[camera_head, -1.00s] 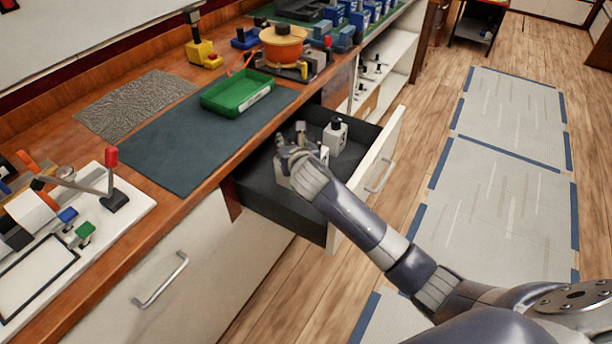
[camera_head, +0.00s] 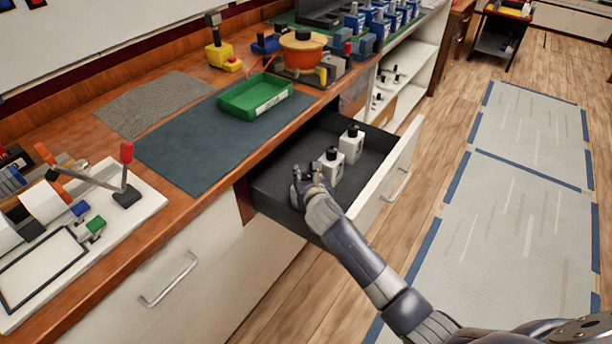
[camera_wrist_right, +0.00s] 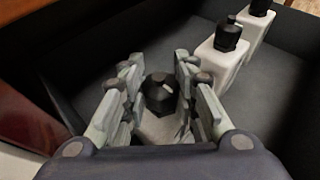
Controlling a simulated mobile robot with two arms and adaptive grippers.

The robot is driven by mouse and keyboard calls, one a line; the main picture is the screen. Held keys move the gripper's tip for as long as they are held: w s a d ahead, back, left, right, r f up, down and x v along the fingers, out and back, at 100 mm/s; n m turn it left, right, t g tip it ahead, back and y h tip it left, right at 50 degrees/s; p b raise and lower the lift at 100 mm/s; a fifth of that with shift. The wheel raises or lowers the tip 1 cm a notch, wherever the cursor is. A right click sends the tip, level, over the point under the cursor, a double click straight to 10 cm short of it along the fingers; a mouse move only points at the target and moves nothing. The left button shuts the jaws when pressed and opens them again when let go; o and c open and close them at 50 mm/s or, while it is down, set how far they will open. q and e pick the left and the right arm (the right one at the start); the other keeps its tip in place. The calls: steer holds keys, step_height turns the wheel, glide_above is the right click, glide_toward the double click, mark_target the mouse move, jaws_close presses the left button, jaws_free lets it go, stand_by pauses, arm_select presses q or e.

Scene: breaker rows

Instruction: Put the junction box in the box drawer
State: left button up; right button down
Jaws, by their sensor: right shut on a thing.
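My right gripper (camera_head: 306,178) is inside the open drawer (camera_head: 392,178), close to its near left part. In the right wrist view its fingers are closed around a pale box with a black knob on top (camera_wrist_right: 160,95), which looks like the junction box. Most of this box's body is hidden by the fingers, and I cannot tell whether it touches the drawer floor. Two similar white boxes with black tops stand upright in the drawer, a nearer one (camera_head: 331,168) and a farther one (camera_head: 351,145). My left gripper is not in view.
The counter above holds a dark mat (camera_head: 215,145), a green tray (camera_head: 255,97) and an orange pot (camera_head: 302,52). The white drawer front and dark side walls surround my gripper. Dark drawer floor is bare on the right.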

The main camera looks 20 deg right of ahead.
steer(key=c, duration=1.2)
jaws_free()
steer(key=shift+c, duration=0.2)
steer(key=shift+r, duration=0.1)
steer(key=p+v, duration=0.1)
steer(key=v, duration=1.1)
